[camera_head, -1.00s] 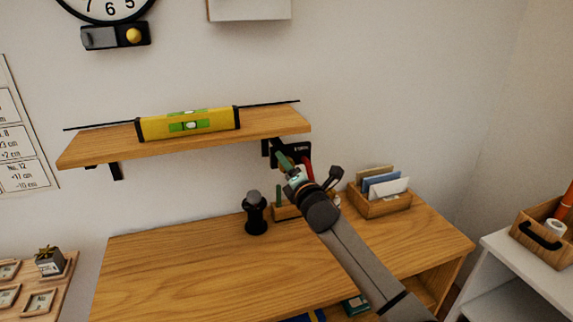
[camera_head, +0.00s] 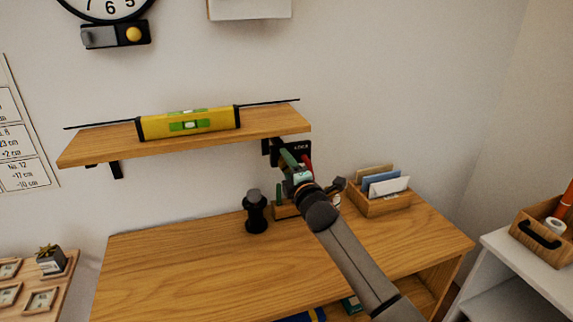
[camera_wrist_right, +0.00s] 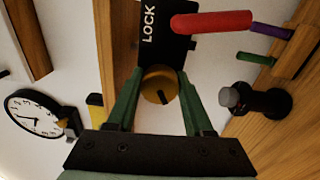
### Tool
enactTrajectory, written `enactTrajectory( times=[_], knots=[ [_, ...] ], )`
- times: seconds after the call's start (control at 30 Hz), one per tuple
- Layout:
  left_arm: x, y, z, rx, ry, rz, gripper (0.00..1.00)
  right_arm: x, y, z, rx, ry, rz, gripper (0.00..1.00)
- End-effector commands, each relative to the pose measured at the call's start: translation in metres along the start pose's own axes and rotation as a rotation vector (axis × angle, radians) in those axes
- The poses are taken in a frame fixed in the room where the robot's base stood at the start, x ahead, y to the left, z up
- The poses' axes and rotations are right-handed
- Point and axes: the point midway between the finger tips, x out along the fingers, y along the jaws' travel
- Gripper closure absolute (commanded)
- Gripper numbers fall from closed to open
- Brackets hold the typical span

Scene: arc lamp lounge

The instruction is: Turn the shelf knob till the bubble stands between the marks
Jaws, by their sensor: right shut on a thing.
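A yellow spirit level (camera_head: 220,119) with a green vial (camera_head: 190,125) lies on the sloping-looking wooden shelf (camera_head: 270,124). A pale bubble shows near the middle of the vial; its place against the marks is too small to tell. My right gripper (camera_head: 290,160) is at the bracket under the shelf's right end. In the right wrist view its green fingers (camera_wrist_right: 158,98) are closed on the sides of a round brass knob (camera_wrist_right: 158,84) with a dark slot. A black plate marked LOCK (camera_wrist_right: 150,28) with a red lever (camera_wrist_right: 212,21) is beside the knob. My left gripper is out of view.
Below the shelf is a wooden cabinet (camera_head: 180,270) with a black knobbed object (camera_head: 256,212) and a card box (camera_head: 382,199) on top. A wall clock (camera_head: 108,8) hangs at upper left. The cabinet's front top is clear.

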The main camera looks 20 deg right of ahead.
Motion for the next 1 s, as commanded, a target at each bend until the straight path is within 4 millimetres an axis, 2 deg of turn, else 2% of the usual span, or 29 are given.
enactTrajectory(
  times=[0.23, 0.27, 0.5, 0.83, 1.0],
  knots=[
    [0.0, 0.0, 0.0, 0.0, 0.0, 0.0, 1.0, 0.0, 0.001, 0.0, -0.001, 0.0, 0.002, 1.0],
    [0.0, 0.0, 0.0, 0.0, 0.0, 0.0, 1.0, 0.0, 0.001, 0.0, -0.001, 0.0, 0.002, 0.47],
    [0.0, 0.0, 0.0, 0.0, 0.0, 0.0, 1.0, 0.0, 0.001, 0.0, -0.002, 0.0, 0.001, 0.2],
    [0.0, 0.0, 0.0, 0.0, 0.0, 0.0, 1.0, -0.002, 0.0, 0.0, -0.002, 0.0, 0.0, 0.19],
    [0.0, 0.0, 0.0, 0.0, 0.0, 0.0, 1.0, -0.014, 0.0, 0.001, -0.003, 0.0, 0.001, 0.19]
  ],
)
